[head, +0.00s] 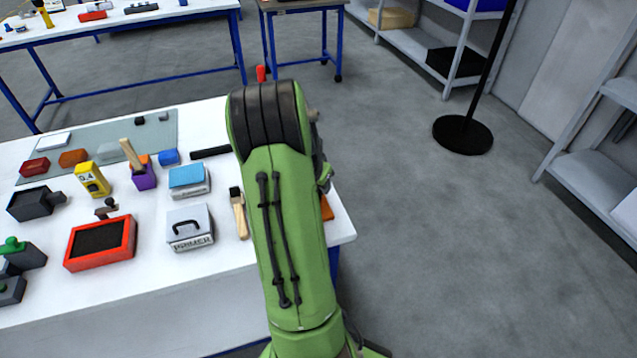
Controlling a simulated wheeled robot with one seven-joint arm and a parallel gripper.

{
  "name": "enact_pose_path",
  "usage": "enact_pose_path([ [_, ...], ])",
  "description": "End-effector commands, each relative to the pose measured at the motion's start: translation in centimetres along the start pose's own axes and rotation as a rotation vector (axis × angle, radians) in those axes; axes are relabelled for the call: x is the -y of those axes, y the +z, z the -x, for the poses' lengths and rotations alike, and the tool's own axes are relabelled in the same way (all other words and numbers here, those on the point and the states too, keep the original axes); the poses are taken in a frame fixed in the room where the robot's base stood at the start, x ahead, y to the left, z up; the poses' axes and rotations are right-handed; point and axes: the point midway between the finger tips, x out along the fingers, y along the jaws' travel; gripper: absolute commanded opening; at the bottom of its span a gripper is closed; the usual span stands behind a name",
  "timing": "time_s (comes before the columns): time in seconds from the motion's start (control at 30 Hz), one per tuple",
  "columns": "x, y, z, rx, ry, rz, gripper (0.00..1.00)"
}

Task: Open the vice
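My green arm (290,230) rises through the middle of the head view, over the right end of the white table (200,290). My gripper does not show; the arm's end is hidden or out of view. I cannot tell for sure which thing is the vice. A grey block-like device with a green knob (12,245) stands at the left edge, partly cut off by the frame. A dark grey device with a short protruding part (36,203) sits behind it. The jaws of neither can be made out.
A red-rimmed tray (128,249), a grey primer box (190,232), a brush (239,212), a blue-topped block (188,178) and a yellow device (92,178) crowd the table. A black stand base (463,135) is on the floor at right. The floor between is clear.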

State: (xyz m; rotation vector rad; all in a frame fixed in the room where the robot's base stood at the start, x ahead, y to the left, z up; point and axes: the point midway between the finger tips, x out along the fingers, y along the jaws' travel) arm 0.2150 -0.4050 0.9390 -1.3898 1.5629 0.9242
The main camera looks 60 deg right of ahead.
Motion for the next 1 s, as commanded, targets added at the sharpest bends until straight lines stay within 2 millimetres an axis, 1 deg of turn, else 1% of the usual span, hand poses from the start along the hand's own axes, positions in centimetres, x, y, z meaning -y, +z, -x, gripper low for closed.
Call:
enact_pose_path([
  [0.03, 0.1, 0.46, -0.04, 0.013, 0.001, 0.007, 0.05],
  [0.83, 0.12, 0.77, -0.14, 0.021, 0.002, 0.01, 0.05],
  [0.87, 0.12, 0.78, -0.15, 0.021, 0.002, 0.01, 0.37],
  [1.0, 0.16, 0.8, -0.16, 0.021, 0.002, 0.011, 0.59],
])
